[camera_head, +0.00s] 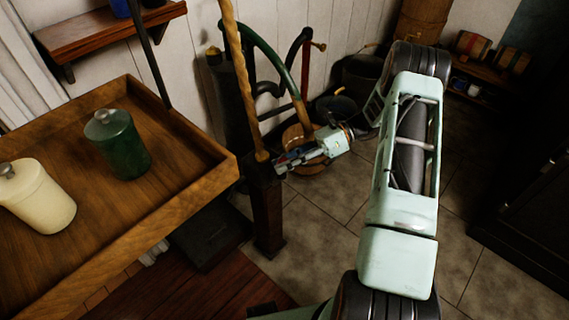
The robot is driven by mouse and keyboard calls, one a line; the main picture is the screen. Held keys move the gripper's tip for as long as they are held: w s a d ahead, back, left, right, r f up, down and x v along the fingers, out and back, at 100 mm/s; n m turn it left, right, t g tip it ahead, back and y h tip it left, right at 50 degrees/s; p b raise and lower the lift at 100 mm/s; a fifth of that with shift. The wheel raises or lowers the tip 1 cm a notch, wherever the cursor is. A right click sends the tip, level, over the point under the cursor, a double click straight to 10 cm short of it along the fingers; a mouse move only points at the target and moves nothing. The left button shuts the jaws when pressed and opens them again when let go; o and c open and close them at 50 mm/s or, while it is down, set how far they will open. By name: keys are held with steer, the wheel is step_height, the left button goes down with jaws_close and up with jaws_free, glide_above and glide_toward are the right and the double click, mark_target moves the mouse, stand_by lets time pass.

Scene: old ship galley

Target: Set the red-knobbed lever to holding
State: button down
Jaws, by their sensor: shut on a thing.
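My gripper (285,163) is at the top of a dark post (268,212), beside the foot of a twisted tan rope (235,60). Its jaws are shut on a small part there with a reddish patch, which looks like the knob of the red-knobbed lever. The fingers cover most of it. The lever's arm and any position marks are too small or hidden to read, so I cannot tell its setting.
A wooden tray table (190,150) holds a green jar (118,145) and a cream jar (38,195) at the left. A pump with a curved green handle (272,50) stands behind the gripper. A dark cabinet (530,215) is at the right. The tiled floor between is clear.

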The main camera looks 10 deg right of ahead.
steer(key=shift+w+d+y, duration=0.3)
steer(key=shift+d+y, duration=0.1)
steer(key=shift+y, duration=0.1)
steer(key=shift+m, duration=0.3)
steer(key=c, duration=1.5)
jaws_free()
steer(key=shift+o, duration=0.2)
steer(key=shift+d, duration=0.1)
steer(key=v, duration=1.2)
steer(key=shift+w, duration=0.15)
